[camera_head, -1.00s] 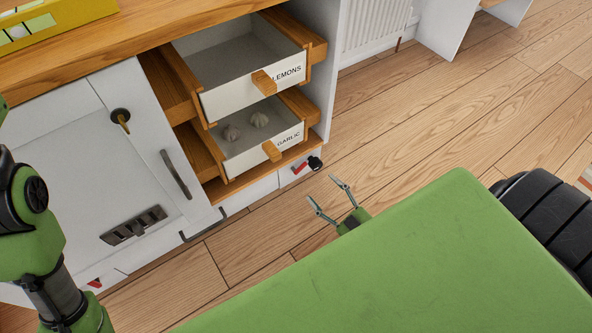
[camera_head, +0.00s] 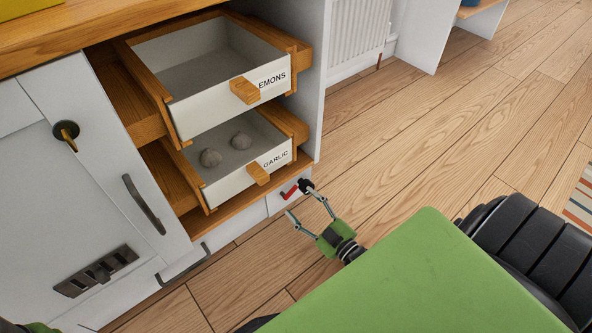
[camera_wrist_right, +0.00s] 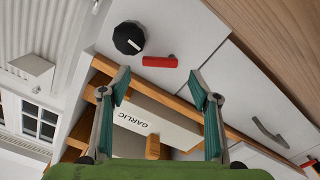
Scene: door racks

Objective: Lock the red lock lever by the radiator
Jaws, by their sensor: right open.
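The red lock lever (camera_head: 289,193) sits low on the white cabinet front, below the garlic drawer and close to the radiator end. In the right wrist view the red lever (camera_wrist_right: 160,61) lies across the panel beside a round black knob (camera_wrist_right: 128,38). My right gripper (camera_head: 299,204) is open and empty, with its fingers directed at the lever. In the wrist view the open fingers (camera_wrist_right: 161,86) frame the lever from a distance, with no contact visible. My left gripper is out of view.
The radiator (camera_head: 357,28) is behind the cabinet's right side panel. A second red lever (camera_wrist_right: 309,163) shows at the wrist view's right edge.

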